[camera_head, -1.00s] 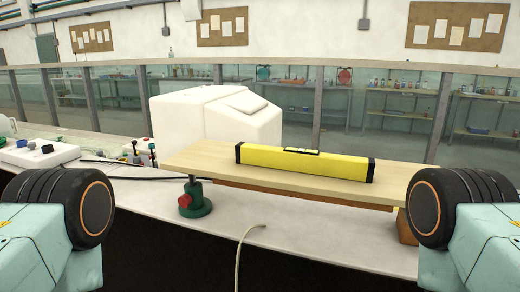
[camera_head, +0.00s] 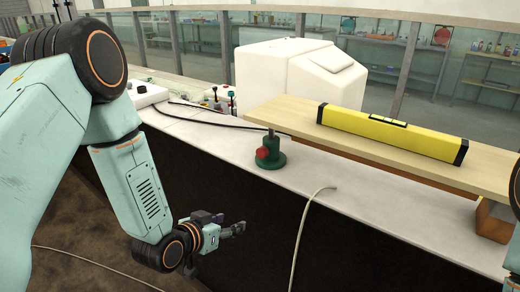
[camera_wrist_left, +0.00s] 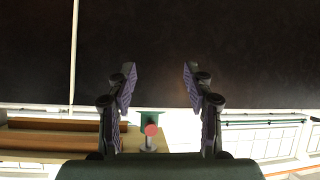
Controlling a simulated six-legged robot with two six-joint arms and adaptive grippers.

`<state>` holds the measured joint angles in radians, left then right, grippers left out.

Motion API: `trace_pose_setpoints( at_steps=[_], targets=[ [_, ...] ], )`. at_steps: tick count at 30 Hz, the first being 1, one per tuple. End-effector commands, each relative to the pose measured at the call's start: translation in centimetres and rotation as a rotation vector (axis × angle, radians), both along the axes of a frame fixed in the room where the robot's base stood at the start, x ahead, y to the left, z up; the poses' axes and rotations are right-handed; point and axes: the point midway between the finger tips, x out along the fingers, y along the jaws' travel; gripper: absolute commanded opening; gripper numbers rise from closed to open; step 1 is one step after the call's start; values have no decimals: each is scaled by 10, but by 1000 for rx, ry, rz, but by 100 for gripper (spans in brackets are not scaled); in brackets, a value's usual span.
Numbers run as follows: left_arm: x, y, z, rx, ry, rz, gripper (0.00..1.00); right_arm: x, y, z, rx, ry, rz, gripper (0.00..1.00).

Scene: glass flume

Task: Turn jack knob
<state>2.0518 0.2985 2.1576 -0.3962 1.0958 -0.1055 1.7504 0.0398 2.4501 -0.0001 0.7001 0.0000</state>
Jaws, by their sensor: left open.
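The green jack (camera_head: 271,163) stands on the white bench top under the left end of a wooden board (camera_head: 300,118). Its red knob (camera_head: 262,154) faces the front left. My left gripper (camera_head: 240,229) is open and empty, in front of the dark bench side, lower than the knob and to its left. In the left wrist view the two fingers (camera_wrist_left: 159,72) stand apart, with the red knob (camera_wrist_left: 151,130) showing between them, clear of both. My right gripper is out of view.
A yellow spirit level (camera_head: 390,133) lies on the board. An orange-brown block (camera_head: 494,220) is under the board's right end. A pale cable (camera_head: 303,225) hangs over the bench edge. A white container (camera_head: 290,72) stands behind. A dark cable (camera_head: 215,121) crosses the bench.

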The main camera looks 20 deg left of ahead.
Motion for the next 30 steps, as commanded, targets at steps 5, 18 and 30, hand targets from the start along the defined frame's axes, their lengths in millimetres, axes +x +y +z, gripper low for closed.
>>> trace_pose_setpoints(
  at_steps=[5, 18, 30],
  targets=[
    [60, -3, 95, 30, -424, -119, 52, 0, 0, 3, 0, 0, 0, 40],
    [91, -22, 122, 56, -572, -173, 52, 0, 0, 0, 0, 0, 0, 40],
    [134, -36, 121, 54, -567, -167, 52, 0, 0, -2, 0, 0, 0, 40]
  ],
)
